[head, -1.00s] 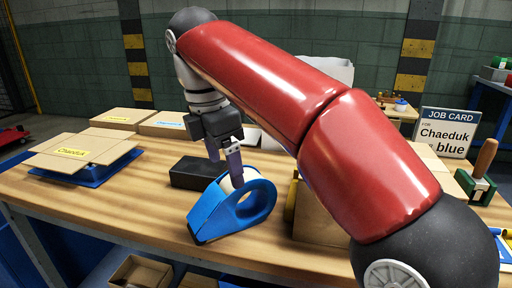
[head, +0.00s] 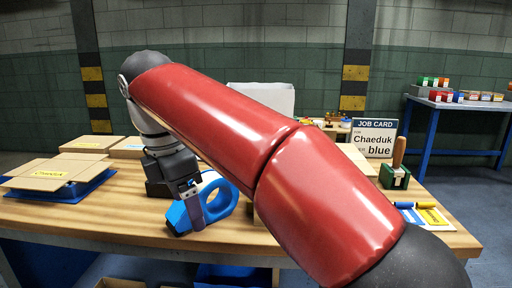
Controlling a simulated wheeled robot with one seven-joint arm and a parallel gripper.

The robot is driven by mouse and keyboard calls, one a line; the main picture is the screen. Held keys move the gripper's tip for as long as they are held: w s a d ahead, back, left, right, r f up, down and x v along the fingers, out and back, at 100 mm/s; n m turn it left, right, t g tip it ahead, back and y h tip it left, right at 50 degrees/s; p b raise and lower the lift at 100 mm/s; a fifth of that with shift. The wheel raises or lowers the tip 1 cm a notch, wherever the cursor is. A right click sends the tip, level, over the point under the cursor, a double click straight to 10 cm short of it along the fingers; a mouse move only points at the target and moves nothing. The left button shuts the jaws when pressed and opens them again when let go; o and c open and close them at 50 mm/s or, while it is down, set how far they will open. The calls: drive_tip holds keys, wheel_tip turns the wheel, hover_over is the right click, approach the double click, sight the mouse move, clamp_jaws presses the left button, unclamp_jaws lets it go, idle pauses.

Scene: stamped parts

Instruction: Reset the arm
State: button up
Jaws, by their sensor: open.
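My red arm reaches across the view from the lower right to the upper left. My gripper (head: 194,206) points down over the left-middle of the bench, in front of the blue tape dispenser (head: 215,200). The jaws are open, with nothing seen between them. The dispenser sits on the wooden bench and is partly covered by my gripper; I cannot tell whether they touch.
A job card (head: 374,138), a wooden-handled stamp (head: 396,170) and blue and yellow markers (head: 425,205) are at the right. A side table (head: 455,103) holds small coloured items.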

drive_tip(key=s+d+f+m+t, duration=0.1)
drive_tip(key=s+d+f+m, duration=0.15)
drive_tip(key=d+m, duration=0.45)
drive_tip(key=s+d+f+m+t, duration=0.15)
drive_tip(key=d+f+m, duration=0.3)
drive_tip(key=d, duration=0.45)
drive_tip(key=s+d+f+m+t+y, duration=0.1)
drive_tip(key=s+d+f+m, duration=0.7)
drive_tip(key=d+f+m, duration=0.3)
drive_tip(key=shift+d+f+m+t, duration=0.25)
drive_tip(key=shift+m+t, duration=0.1)
drive_tip(key=shift+m, duration=0.8)
drive_tip(key=shift+s, duration=0.1)
